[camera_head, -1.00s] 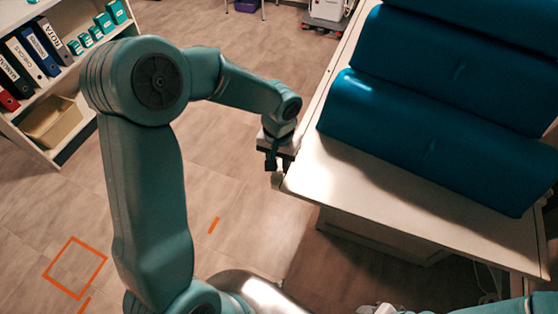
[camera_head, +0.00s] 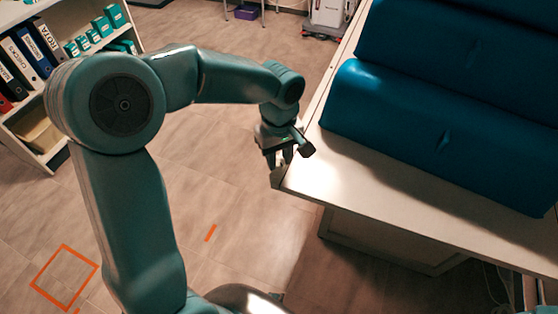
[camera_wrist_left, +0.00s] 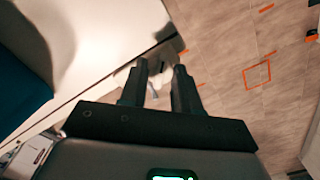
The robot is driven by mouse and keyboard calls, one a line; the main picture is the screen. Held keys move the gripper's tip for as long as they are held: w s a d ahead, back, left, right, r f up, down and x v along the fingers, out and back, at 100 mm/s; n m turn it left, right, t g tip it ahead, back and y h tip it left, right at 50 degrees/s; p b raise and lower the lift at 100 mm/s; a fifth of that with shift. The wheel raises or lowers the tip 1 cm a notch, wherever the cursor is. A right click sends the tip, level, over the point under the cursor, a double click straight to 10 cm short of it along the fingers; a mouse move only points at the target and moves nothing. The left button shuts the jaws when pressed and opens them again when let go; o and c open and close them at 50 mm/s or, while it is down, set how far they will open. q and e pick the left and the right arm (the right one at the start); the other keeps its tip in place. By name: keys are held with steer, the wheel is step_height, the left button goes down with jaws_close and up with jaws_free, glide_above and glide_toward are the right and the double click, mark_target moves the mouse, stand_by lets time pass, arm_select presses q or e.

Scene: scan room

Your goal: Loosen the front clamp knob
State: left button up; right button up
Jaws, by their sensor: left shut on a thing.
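My left gripper (camera_head: 282,158) is at the near left corner of the white table, its dark fingers pointing down. In the left wrist view its two fingers (camera_wrist_left: 160,80) stand a small gap apart. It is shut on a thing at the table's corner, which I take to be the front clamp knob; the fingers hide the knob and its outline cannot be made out. A small pale piece (camera_head: 277,178) shows at the corner just below the fingers. My right gripper is out of view.
Blue cushions (camera_head: 430,135) lie on the white table (camera_head: 400,205). A shelf (camera_head: 50,150) with binders stands at the left. An orange square (camera_head: 65,277) is marked on the floor. The floor between shelf and table is clear.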

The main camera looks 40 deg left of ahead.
mark_target(279, 161)
arm_select(q)
steer(key=n+b, duration=0.2)
steer(key=n, duration=0.2)
steer(key=shift+w+n, duration=0.1)
steer(key=shift+n, duration=0.2)
steer(key=shift+r+n+b, duration=0.1)
steer(key=shift+n+b, duration=0.4)
steer(key=shift+n, duration=1.4)
steer(key=o, duration=1.1)
steer(key=shift+c, duration=0.2)
step_height(279, 161, up, 16)
steer(key=p, duration=0.2)
steer(key=shift+r, duration=0.2)
steer(key=shift+s, duration=0.2)
